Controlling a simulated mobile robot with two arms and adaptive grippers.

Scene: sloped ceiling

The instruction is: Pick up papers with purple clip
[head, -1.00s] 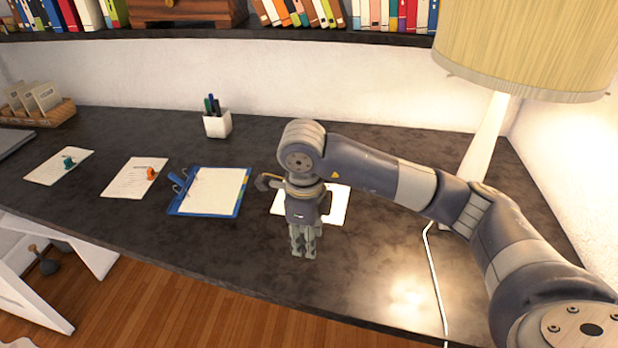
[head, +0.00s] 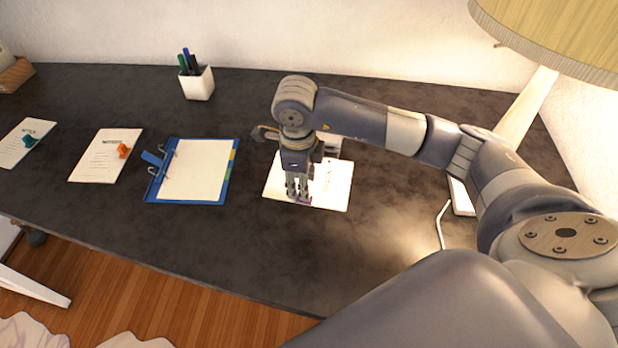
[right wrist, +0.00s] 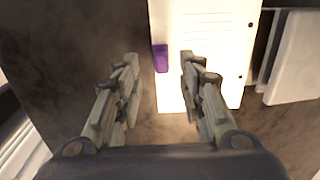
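The papers with the purple clip (head: 333,187) lie flat on the dark desk, right of the blue clipboard in the head view. In the right wrist view the papers (right wrist: 213,75) are bright white, and the purple clip (right wrist: 160,58) sits on their left edge. My right gripper (head: 298,200) is over the papers, pointing down, and partly hides them; a bit of purple shows at its fingertips. In the right wrist view my right gripper (right wrist: 158,62) is open, with the clip between and just beyond its fingertips, not gripped. My left gripper is not in view.
A blue clipboard (head: 228,185) lies left of my right gripper. Papers with an orange clip (head: 95,160) and papers with a teal clip (head: 15,148) lie farther left. A white pen cup (head: 198,84) stands behind. A lamp (head: 525,110) stands at right.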

